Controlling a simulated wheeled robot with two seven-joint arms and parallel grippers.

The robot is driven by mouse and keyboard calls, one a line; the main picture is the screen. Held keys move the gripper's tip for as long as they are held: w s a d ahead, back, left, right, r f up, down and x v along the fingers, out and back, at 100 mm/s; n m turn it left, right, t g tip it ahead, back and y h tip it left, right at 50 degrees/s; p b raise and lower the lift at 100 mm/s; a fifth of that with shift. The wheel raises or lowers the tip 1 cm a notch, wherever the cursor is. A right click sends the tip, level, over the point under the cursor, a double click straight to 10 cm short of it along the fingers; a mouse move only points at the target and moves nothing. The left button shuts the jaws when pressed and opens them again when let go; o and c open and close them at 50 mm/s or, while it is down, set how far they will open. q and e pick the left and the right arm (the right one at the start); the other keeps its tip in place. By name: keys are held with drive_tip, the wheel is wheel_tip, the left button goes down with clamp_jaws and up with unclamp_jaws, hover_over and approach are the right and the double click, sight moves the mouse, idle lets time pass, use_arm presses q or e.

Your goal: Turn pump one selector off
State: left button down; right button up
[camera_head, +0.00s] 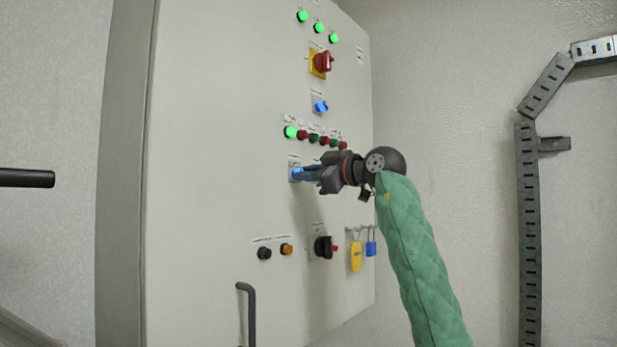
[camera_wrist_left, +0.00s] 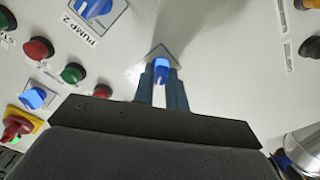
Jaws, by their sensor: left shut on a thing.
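The blue selector (camera_head: 297,171) on the left of the panel's middle row, which I take as pump one, is between my left gripper's fingers. Its knob also shows in the wrist view (camera_wrist_left: 161,69), on a grey square plate. My left gripper (camera_head: 307,173) is shut on this knob, its fingers (camera_wrist_left: 161,84) on both sides of it. The label of this knob is not readable. Another blue selector labelled PUMP 2 (camera_wrist_left: 95,9) shows at the upper left of the wrist view. My right gripper is not in view.
Above the gripper are red and green buttons (camera_head: 313,138), a blue selector (camera_head: 321,106) and a red-yellow main switch (camera_head: 322,63). Below are a black rotary switch (camera_head: 323,247), yellow and blue padlocks (camera_head: 356,256) and a door handle (camera_head: 250,310). A cable tray (camera_head: 529,230) runs along the right wall.

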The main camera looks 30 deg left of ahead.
use_arm(q)
drive_tip(key=shift+r+m+b, duration=0.1)
drive_tip(key=shift+m+b, duration=1)
drive_tip(key=shift+m, duration=2.6)
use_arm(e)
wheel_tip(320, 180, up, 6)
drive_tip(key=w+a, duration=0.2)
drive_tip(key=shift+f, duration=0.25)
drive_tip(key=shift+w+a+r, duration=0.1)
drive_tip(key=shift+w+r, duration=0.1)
use_arm(q)
drive_tip(key=c, duration=1.4)
unclamp_jaws()
drive_tip(key=shift+w, duration=0.1)
drive_tip(key=shift+c, duration=0.2)
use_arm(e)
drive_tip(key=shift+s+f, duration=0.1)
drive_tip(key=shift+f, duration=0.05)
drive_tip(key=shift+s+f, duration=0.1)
